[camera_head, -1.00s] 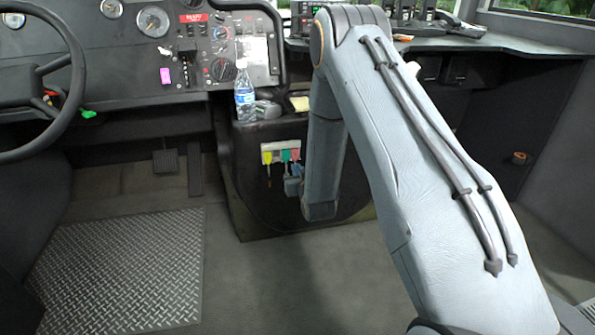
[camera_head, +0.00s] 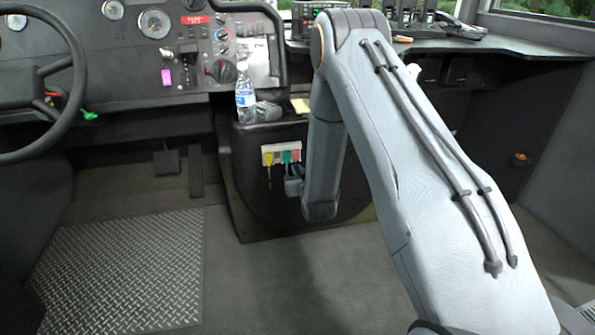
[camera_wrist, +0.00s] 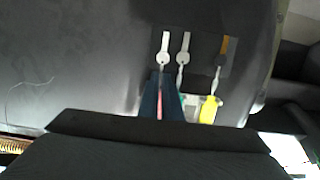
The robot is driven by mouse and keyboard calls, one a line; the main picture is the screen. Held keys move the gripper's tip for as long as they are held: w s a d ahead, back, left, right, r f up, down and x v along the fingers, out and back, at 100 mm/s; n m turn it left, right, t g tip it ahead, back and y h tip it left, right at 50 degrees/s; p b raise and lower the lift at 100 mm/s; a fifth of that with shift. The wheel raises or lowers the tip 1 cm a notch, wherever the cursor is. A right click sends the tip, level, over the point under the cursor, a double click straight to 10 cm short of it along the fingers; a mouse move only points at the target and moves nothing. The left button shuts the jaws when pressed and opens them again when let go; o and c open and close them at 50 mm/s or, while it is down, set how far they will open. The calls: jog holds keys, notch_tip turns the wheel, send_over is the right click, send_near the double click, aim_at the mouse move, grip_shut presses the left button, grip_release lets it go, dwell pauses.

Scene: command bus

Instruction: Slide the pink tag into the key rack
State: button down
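The pale key rack (camera_head: 267,148) is on the front of the dark console, below the bottle. The yellow tag (camera_head: 268,160) is at its left, the teal tag (camera_head: 286,156) in the middle and the pink tag (camera_head: 296,155) at its right. My gripper (camera_head: 292,186) is just below the teal and pink tags. In the wrist view, which is upside down, a pink sliver of the tag (camera_wrist: 160,106) shows between the close fingers of my gripper (camera_wrist: 162,82). A silver key extends past the fingertips. Whether the tag is seated in the rack is hidden.
A water bottle (camera_head: 245,98) and a dark object (camera_head: 268,111) stand on the console above the rack. A yellow pad (camera_head: 300,105) lies near my arm. In the wrist view, the yellow tag (camera_wrist: 209,111) sits close beside the fingers. The floor in front is clear.

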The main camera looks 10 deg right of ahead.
jog(key=c, duration=1.9)
grip_release()
jog(key=shift+f, duration=0.1)
jog(key=shift+s+p, duration=0.85)
jog(key=shift+s, duration=0.55)
jog(key=s+p, duration=0.3)
jog(key=s, duration=0.4)
jog(key=shift+p, duration=0.35)
